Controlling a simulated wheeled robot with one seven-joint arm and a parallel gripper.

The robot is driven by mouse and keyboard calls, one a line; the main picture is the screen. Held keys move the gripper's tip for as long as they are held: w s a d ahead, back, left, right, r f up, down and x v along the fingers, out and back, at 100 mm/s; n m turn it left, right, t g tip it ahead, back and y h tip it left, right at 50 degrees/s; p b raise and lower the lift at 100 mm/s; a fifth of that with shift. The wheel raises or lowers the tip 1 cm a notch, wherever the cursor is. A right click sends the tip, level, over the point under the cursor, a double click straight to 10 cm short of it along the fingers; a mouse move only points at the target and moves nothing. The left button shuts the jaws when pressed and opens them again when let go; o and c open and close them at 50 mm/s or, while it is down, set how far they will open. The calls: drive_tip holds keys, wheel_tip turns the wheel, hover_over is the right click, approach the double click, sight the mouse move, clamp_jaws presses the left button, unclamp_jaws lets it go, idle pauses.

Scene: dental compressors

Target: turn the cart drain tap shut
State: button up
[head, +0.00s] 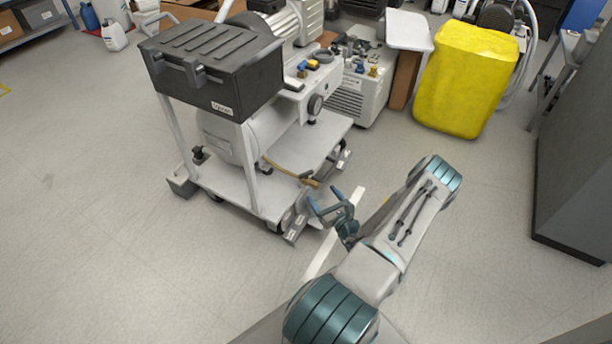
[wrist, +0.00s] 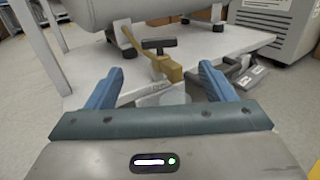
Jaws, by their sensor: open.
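The cart drain tap (wrist: 168,70) is a brass fitting with a dark T-shaped handle (wrist: 158,45), at the end of a brass pipe by the lower shelf's edge. In the head view the tap (head: 311,183) is small, at the front right of the cart (head: 235,190). My gripper (head: 325,197) is open and empty, just outside the shelf edge. In the wrist view its two blue fingers (wrist: 161,74) stand either side of the tap, which appears between and beyond them. No contact shows. The handle lies crosswise in the wrist view; I cannot tell how far the tap is turned.
The cart carries a light tank and a dark toolbox (head: 215,65). A foot pedal (head: 296,224) and a caster are low beside my gripper. A yellow covered object (head: 465,80) stands behind, and a grey cabinet (head: 575,160) at right. The floor at left is clear.

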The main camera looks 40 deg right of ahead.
sight(307, 175)
drive_tip(key=w+b, duration=0.1)
drive_tip(key=w, duration=0.2)
drive_tip(key=w+d+b, duration=0.1)
drive_tip(key=w, duration=0.3)
drive_tip(key=w+b, duration=0.2)
drive_tip(key=w, duration=0.2)
drive_tip(key=shift+d+f, duration=0.1)
drive_tip(key=shift+d, duration=0.1)
drive_tip(key=shift+w+d, duration=0.1)
drive_tip(key=shift+w, duration=0.5)
drive_tip(key=c, duration=1)
